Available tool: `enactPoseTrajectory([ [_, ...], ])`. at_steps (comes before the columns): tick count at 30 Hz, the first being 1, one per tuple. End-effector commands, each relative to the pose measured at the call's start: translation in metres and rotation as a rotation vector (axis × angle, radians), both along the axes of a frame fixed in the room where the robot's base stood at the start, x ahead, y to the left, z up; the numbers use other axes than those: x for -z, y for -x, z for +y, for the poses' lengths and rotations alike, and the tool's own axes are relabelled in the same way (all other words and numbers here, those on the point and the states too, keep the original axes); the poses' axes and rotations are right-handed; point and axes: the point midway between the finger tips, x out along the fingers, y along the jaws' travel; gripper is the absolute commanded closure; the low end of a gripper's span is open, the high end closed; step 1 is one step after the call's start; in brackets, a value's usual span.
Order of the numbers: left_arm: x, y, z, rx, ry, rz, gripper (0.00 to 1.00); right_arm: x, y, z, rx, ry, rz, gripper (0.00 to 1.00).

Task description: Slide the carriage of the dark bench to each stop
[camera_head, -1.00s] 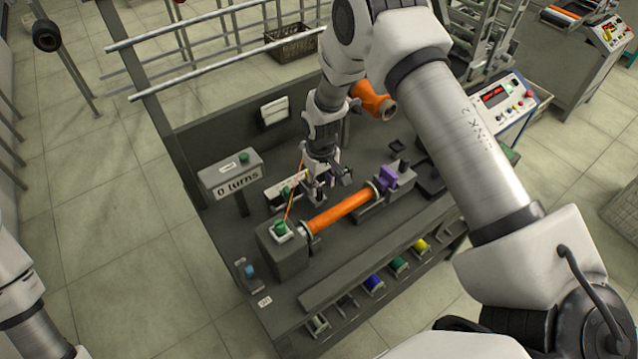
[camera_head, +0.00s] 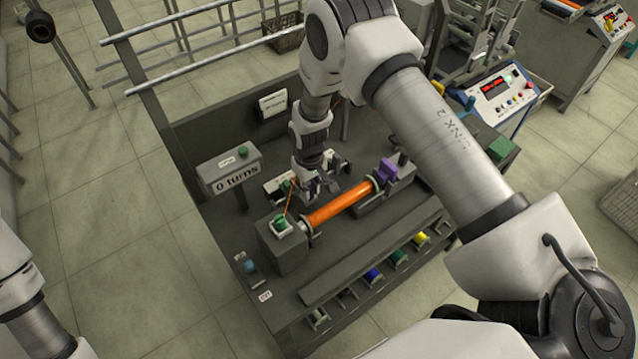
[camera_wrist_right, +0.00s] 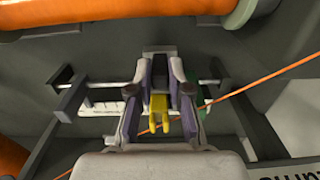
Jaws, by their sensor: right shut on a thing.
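The dark bench (camera_head: 222,267) holds a horizontal orange-wound bobbin (camera_head: 340,205) in the middle. Behind it, a thin metal rail (camera_wrist_right: 103,92) runs between two dark upright posts in the right wrist view. My right gripper (camera_head: 315,187) is over this rail, towards the bobbin's left end. In the right wrist view its two fingers (camera_wrist_right: 160,98) are shut around the carriage, whose yellow part (camera_wrist_right: 158,113) shows between them. The fingers hide most of the carriage. A white scale strip lies partly behind them. My left gripper is out of view; only part of that arm shows at the left edge.
A counter sign (camera_head: 235,181) reads 0 turns at the left. An orange thread (camera_wrist_right: 265,77) runs slanting to the fingers. A purple part (camera_head: 387,170) stands at the bobbin's right end. Several coloured spools (camera_head: 373,275) sit along the front. A console (camera_head: 500,90) stands right.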

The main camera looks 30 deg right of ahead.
Motion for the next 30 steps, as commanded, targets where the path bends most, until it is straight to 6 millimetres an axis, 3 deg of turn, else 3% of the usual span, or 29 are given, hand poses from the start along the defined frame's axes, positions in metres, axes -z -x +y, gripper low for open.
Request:
enactPoseTrajectory([
  [3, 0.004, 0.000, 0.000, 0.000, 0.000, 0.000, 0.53, 0.002, 0.001, 0.013, -0.001, 0.001, -0.004, 1.00],
  [11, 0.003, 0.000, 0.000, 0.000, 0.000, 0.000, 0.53, 0.002, 0.001, 0.014, 0.000, 0.000, -0.005, 1.00],
  [12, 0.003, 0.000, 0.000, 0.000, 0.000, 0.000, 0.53, 0.002, 0.001, 0.014, 0.000, 0.000, -0.005, 0.71],
  [13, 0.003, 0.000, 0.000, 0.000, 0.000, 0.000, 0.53, 0.002, 0.001, 0.014, 0.000, 0.000, -0.005, 0.61],
  [14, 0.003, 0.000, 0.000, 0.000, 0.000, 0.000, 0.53, 0.002, 0.001, 0.014, 0.000, 0.000, -0.004, 0.56],
  [23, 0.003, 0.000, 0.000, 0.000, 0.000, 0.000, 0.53, -0.001, 0.002, 0.014, 0.000, 0.001, -0.003, 0.56],
  [26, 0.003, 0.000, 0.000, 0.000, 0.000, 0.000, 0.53, -0.010, 0.001, 0.014, 0.000, 0.000, -0.005, 0.56],
  [30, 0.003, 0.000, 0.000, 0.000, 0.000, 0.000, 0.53, -0.040, 0.000, 0.014, 0.000, 0.001, -0.006, 0.56],
])
